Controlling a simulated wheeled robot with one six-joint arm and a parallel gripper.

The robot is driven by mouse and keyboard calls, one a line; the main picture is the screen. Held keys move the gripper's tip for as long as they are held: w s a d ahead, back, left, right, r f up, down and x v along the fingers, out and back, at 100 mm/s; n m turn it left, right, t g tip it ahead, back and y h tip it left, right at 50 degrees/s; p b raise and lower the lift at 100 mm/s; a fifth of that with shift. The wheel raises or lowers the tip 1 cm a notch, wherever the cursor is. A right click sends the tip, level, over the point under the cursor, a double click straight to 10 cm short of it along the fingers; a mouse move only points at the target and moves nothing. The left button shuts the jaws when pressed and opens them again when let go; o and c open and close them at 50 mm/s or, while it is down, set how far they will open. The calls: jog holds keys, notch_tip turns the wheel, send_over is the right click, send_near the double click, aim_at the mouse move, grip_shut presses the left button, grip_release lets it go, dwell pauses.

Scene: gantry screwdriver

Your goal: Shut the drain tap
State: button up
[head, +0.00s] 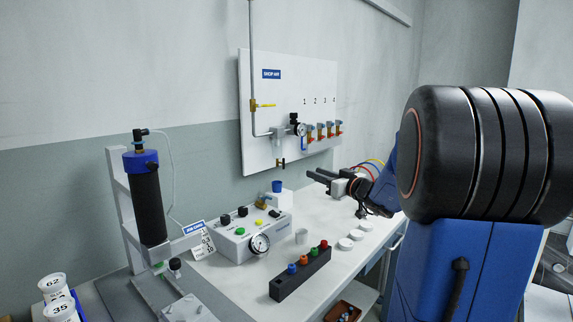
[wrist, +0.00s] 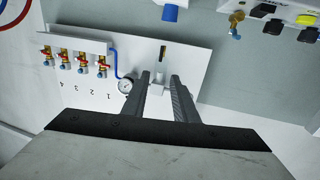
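The drain tap (head: 282,163) is a small brass and dark fitting under the air filter unit on the white wall panel. It also shows in the wrist view (wrist: 163,52), where the picture is upside down; its dark handle looks in line with the pipe, too small to be sure. My gripper (head: 316,177) is to the right of the tap in the head view, apart from it. In the wrist view my gripper (wrist: 160,78) has its two fingers apart with nothing held between them. The tap lies beyond the fingertips, roughly in line with the gap.
A blue cup (head: 277,186) stands on a white block below the tap. A pressure gauge (head: 300,129) and several red-handled valves (head: 320,131) are on the panel. A control box (head: 245,238), a dark rack (head: 300,274) and white discs (head: 355,235) stand on the bench.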

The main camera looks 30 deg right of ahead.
jog(key=w+a, duration=0.2)
jog(key=w, duration=1.4)
jog(key=shift+w+a, duration=0.25)
jog(key=shift+a, duration=0.1)
grip_shut()
